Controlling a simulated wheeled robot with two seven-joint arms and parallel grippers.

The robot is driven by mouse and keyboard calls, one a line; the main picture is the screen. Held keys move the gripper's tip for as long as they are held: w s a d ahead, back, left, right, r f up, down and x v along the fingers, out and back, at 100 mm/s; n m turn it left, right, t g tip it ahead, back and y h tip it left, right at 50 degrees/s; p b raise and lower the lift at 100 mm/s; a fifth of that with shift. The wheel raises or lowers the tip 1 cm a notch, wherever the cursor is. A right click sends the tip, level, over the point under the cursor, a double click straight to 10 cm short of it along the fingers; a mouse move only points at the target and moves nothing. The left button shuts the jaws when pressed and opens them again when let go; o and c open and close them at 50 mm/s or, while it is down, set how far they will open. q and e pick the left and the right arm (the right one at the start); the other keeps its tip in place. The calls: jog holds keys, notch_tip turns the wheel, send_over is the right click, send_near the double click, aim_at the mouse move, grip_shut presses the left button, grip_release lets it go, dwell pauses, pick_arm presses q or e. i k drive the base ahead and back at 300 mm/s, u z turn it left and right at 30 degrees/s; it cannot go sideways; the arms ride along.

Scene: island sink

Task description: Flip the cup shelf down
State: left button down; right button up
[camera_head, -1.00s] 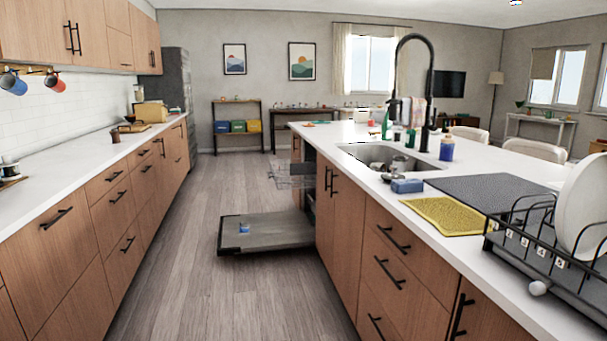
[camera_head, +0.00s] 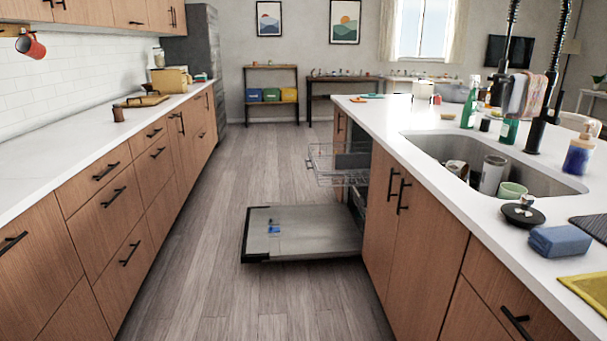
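The dishwasher in the island has its door (camera_head: 315,243) folded down flat, low above the floor, with a small blue item (camera_head: 274,229) on it. A wire rack (camera_head: 338,165) sticks out of the dishwasher opening into the aisle, above the door. The cup shelf cannot be made out at this distance. Neither of my grippers is in view.
The wooden floor aisle (camera_head: 195,260) is clear up to the dishwasher door. The island counter (camera_head: 470,205) is on the right, with a sink (camera_head: 540,178) holding cups. Wooden cabinets (camera_head: 110,215) line the left side.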

aim_at(358, 161)
jog(key=i, duration=3.5)
jog(key=z, duration=2.35)
